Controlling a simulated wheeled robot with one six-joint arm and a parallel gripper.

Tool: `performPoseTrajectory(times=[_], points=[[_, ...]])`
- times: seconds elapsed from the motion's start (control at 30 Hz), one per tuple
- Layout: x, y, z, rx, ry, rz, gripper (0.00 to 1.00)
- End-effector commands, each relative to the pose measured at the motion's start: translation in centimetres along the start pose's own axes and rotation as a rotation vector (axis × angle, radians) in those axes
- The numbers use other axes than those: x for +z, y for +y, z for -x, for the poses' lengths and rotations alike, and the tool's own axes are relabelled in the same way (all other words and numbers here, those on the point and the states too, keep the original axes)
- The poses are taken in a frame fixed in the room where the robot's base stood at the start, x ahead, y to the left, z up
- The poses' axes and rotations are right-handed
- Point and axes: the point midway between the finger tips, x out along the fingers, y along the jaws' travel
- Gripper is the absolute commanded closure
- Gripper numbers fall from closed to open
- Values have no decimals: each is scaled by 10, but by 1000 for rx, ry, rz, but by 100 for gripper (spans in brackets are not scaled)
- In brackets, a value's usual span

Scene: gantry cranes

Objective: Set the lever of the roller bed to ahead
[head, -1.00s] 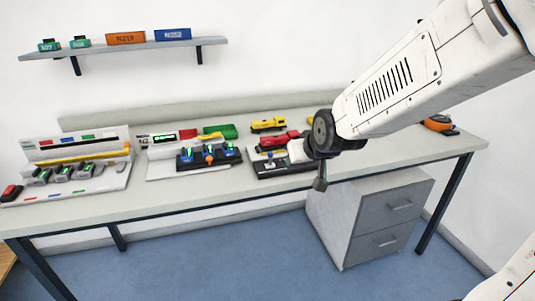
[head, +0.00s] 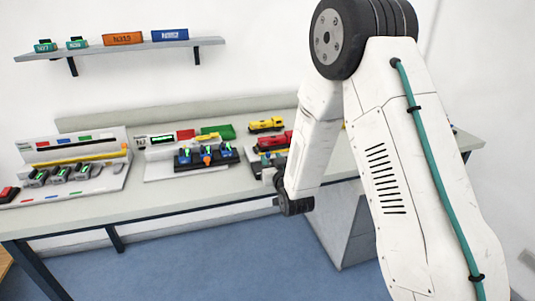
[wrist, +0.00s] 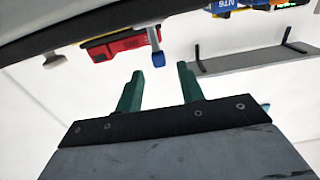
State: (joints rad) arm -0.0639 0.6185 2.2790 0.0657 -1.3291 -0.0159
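In the wrist view, which looks upside down, a thin grey lever with a blue tip (wrist: 157,58) stands out beside a red model vehicle (wrist: 113,46). My gripper (wrist: 158,76) is open, its two green fingers apart and empty. The blue tip lies just beyond the gap between the fingertips and appears apart from them. In the head view, the right-hand unit with the red vehicle (head: 276,141) is partly hidden by my arm. My gripper is mostly hidden there. No label shows which unit is the roller bed, and the lever's setting cannot be read.
A middle panel (head: 158,171) carries several blue and orange controls. A yellow vehicle (head: 266,125) stands behind. A wall shelf (head: 120,49) holds small blocks. The desk front (head: 150,203) is clear.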

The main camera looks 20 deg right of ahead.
Motion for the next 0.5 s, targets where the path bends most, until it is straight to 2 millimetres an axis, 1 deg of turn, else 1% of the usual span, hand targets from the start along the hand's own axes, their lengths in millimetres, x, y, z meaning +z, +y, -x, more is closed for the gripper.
performPoseTrajectory(times=[0.03, 0.2, 0.33, 0.5], points=[[0, 0, -10, 0, 1, 0, 62], [0, 0, -34, 0, 0, 0, 62], [1, 0, -44, 0, -1, 0, 62], [0, 0, -47, 0, -2, 0, 62]])
